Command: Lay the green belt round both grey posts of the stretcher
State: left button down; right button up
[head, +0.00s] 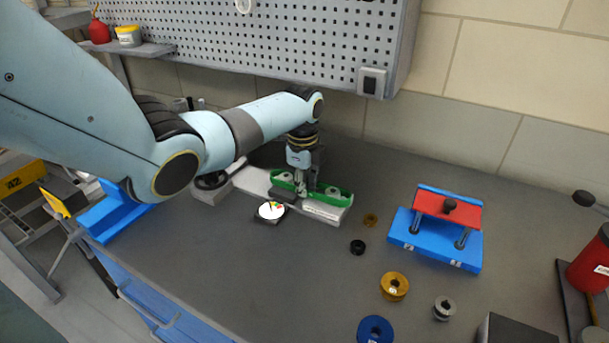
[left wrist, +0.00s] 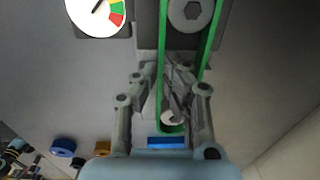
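The stretcher (head: 322,212) is a pale, low bar on the bench. The green belt (head: 341,201) is a loop along it; in the left wrist view the belt (left wrist: 162,60) shows two long strands and a curved end. One grey post with a hex centre (left wrist: 192,9) lies inside the loop, and the other post (left wrist: 172,118) shows at the curved end between my finger links. My left gripper (head: 304,198) points down at the middle of the loop. In the wrist view its fingertips (left wrist: 166,73) look slightly apart, partly hiding the belt. My right gripper is not in view.
A white dial (head: 270,210) with coloured sectors sits in front of the stretcher. A blue fixture with a red bar (head: 447,207) stands to the right. The bench front centre is clear; a pegboard (head: 270,40) rises behind.

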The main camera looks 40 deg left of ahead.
pick_arm(q)
jog(key=c, duration=1.4)
grip_release()
jog(key=shift+r, duration=0.1)
notch_tip(320, 180, up, 12)
jog(key=shift+s, duration=0.3)
jog(key=shift+d, duration=0.1)
